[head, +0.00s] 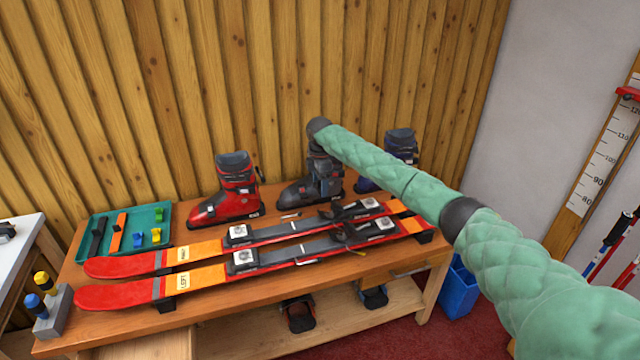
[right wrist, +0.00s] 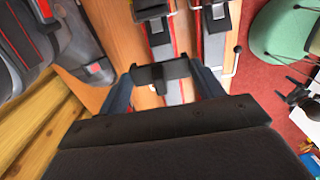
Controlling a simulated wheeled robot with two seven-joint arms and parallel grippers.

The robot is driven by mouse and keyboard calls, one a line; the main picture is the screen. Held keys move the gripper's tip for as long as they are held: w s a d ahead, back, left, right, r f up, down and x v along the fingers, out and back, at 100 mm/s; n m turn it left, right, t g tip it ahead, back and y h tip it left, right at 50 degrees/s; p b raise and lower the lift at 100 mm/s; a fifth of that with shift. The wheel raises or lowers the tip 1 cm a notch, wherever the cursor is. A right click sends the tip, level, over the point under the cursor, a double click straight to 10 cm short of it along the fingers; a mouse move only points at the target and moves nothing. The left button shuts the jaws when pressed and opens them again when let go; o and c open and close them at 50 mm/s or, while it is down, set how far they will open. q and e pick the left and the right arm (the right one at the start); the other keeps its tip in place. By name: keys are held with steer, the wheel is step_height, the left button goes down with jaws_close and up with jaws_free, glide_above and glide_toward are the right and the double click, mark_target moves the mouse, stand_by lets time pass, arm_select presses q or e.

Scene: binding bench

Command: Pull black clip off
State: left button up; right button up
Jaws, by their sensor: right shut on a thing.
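Two red and orange skis lie side by side on the wooden bench, the front one (head: 205,278) marked LEFT and the rear one (head: 125,266) behind it. Whether the clip still touches a binding or is lifted clear cannot be told. My left gripper is out of view.
A green tray (head: 168,208) with black, orange, blue and yellow pieces sits at the bench's left. A red boot (head: 232,190), a grey boot (head: 298,192) and a blue boot (head: 400,146) stand behind the skis. A blue bin (head: 459,288) stands right of the bench.

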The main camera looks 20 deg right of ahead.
steer(key=shift+r+p, duration=0.85)
steer(key=shift+r, duration=0.3)
steer(key=shift+s+f, duration=0.1)
